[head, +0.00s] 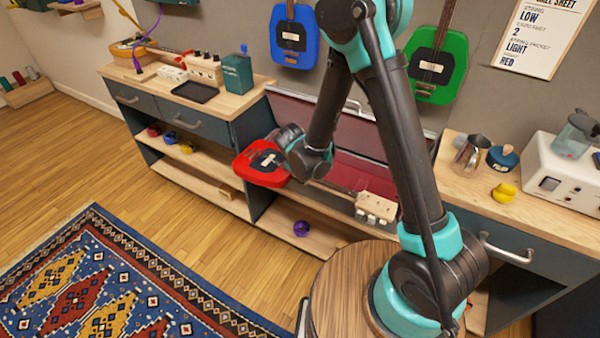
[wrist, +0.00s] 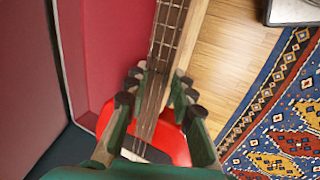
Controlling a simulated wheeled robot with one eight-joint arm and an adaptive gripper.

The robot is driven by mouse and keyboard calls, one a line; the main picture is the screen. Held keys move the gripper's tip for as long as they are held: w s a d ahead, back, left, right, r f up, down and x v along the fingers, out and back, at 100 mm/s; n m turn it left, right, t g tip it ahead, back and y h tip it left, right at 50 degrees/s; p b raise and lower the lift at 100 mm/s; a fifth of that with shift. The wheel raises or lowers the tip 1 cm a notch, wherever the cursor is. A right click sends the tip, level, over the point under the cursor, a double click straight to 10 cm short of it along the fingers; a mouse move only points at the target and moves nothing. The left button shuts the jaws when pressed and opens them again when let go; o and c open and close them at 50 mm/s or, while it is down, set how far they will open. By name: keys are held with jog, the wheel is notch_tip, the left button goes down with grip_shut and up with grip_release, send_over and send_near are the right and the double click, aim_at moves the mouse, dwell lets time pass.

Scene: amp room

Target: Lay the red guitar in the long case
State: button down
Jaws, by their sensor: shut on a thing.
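The red guitar (head: 256,172) is tilted in front of the long case, its neck running right to a pale headstock (head: 376,207). Its red body also shows in the wrist view (wrist: 171,142). The long case (head: 352,137) stands open on the bench with a dark red lining; in the wrist view its lining (wrist: 108,38) lies left of the neck. My gripper (wrist: 158,88) is shut on the guitar neck, one finger on each side, close to the body. In the head view my wrist hides the grip. Whether the guitar touches the case rim, I cannot tell.
A left counter (head: 258,82) holds boxes and a black tray (head: 195,92). A right counter (head: 470,190) holds a metal jug (head: 470,152) and a white machine (head: 560,170). Blue (head: 294,40) and green (head: 436,62) guitars hang behind. A patterned rug (head: 110,280) covers the floor.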

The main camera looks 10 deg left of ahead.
jog(key=w+d, duration=0.2)
jog(key=w, duration=0.5)
jog(key=w+d+f, duration=0.1)
jog(key=w+d, duration=0.2)
jog(key=w, duration=0.4)
jog(key=shift+w+d+f, duration=0.15)
jog(key=shift+w+f, duration=0.05)
jog(key=shift+w, duration=0.2)
dwell(1.5)
dwell(0.4)
